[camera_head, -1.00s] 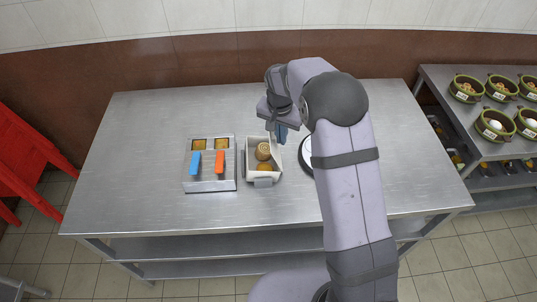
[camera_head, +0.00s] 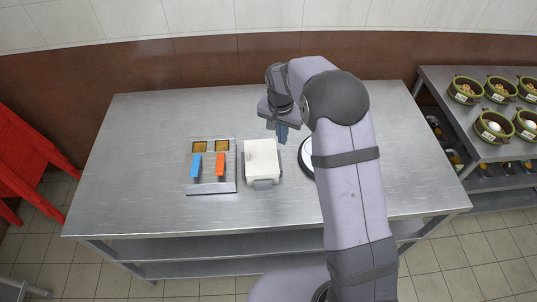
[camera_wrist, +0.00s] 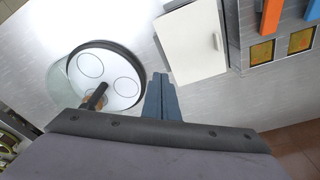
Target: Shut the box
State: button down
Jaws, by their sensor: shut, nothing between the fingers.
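The box (camera_head: 262,161) is small and white and stands on the metal table, right of a grey tray. Its white lid lies over the top, and the contents are hidden. I cannot tell whether the lid is fully seated. A grey latch (camera_head: 263,184) shows at its front. In the wrist view the white lid (camera_wrist: 190,42) with a small handle fills the upper middle. My gripper (camera_head: 282,133) is above the table just right of the box's back corner. In the wrist view my gripper (camera_wrist: 161,78) is shut and empty, its tips just beside the lid's edge.
A grey tray (camera_head: 229,186) with a blue and an orange handle stands left of the box. A round white item with a dark rim (camera_wrist: 130,82) lies to its right, partly behind my arm. The table's left side is clear.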

notch_tip(320, 180, up, 5)
jog(key=p, duration=0.3)
dwell(0.7)
jog(key=s+d+f+n+g, duration=0.1)
jog(key=s+f+n, duration=0.25)
jog(key=s, duration=0.45)
jog(key=s+f+n+g, duration=0.2)
jog(key=s+f+n, duration=0.15)
jog(key=s, duration=0.35)
jog(key=s+d+r, duration=0.2)
jog(key=s+r, duration=0.1)
jog(key=s, duration=0.5)
jog(key=s+d+r, duration=0.1)
jog(key=s+r, duration=0.2)
jog(key=s, duration=0.6)
jog(key=shift+m+t+y, duration=0.4)
jog(key=shift+m+t, duration=0.1)
jog(key=shift+t, duration=0.3)
jog(key=r, duration=0.1)
jog(key=w+d+r, duration=0.1)
jog(key=w+r, duration=0.1)
jog(key=r, duration=0.1)
jog(key=shift+w+d, duration=0.25)
jog(key=shift+d, duration=0.15)
